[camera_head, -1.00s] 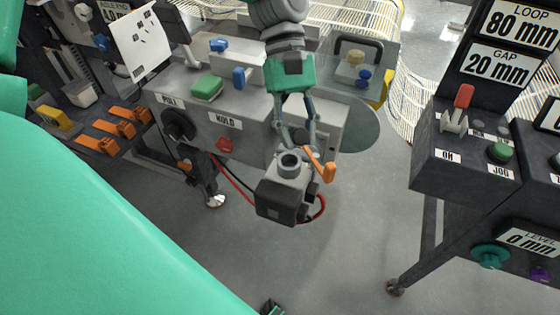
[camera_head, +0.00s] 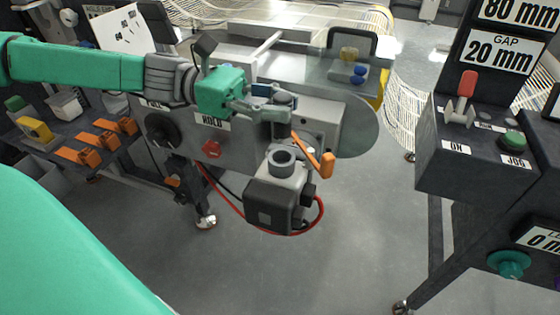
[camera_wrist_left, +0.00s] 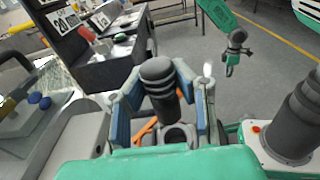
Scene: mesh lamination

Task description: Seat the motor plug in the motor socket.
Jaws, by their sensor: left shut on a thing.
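My left gripper (camera_head: 272,108) comes in from the left and is shut on the motor plug (camera_head: 284,98), a dark grey ribbed cylinder. In the left wrist view the plug (camera_wrist_left: 159,82) stands between the two blue-lined fingers. The motor socket (camera_head: 281,160) is a grey round opening on top of the dark motor box (camera_head: 270,203). The plug is above the socket and apart from it in the head view; the socket (camera_wrist_left: 177,136) shows partly behind the plug in the wrist view. A green arm end, seemingly my right gripper (camera_wrist_left: 234,62), shows small at upper right; its jaws are unclear.
An orange lever (camera_head: 326,164) sits right beside the socket. Red and black cables (camera_head: 235,205) run from the motor to the grey machine (camera_head: 240,150) behind. A control console (camera_head: 475,150) stands at right. The floor between is clear.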

